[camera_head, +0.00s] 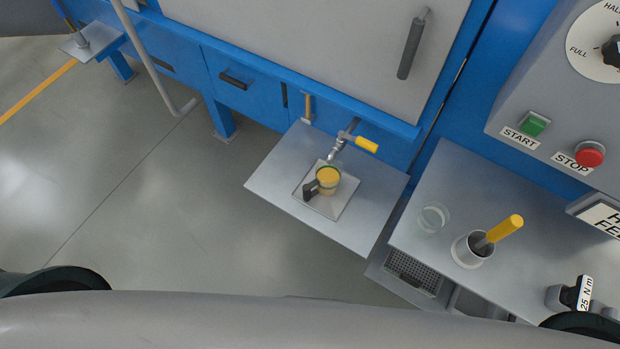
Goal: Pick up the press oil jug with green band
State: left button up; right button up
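A small jug (328,179) with yellow contents and a dark handle stands upright on a square metal plate (345,205) on the grey shelf. Its handle points to the lower left. A thin greenish line shows near its rim, but it is too small to be sure that it is the green band. A tap (336,148) with a yellow lever (367,145) is just above the jug. Neither of my grippers is in view, and nothing touches the jug except the plate under it.
A second shelf (460,180) on the right holds a clear glass (432,219), a grey cup (467,252) with a yellow-handled tool (505,228), and an item marked 25 Nm (577,294). Start (534,124) and stop (589,154) buttons are above. Floor left of the jug's shelf is clear.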

aim_at(322, 183)
jog(key=k+l+u, duration=0.1)
jog(key=l, duration=0.4)
jog(key=k+l+u, duration=0.1)
jog(key=k+l, duration=0.25)
jog(key=k+l+u, duration=0.15)
jog(key=l, duration=0.4)
jog(key=k+l+u, duration=0.1)
jog(key=k+l, duration=0.25)
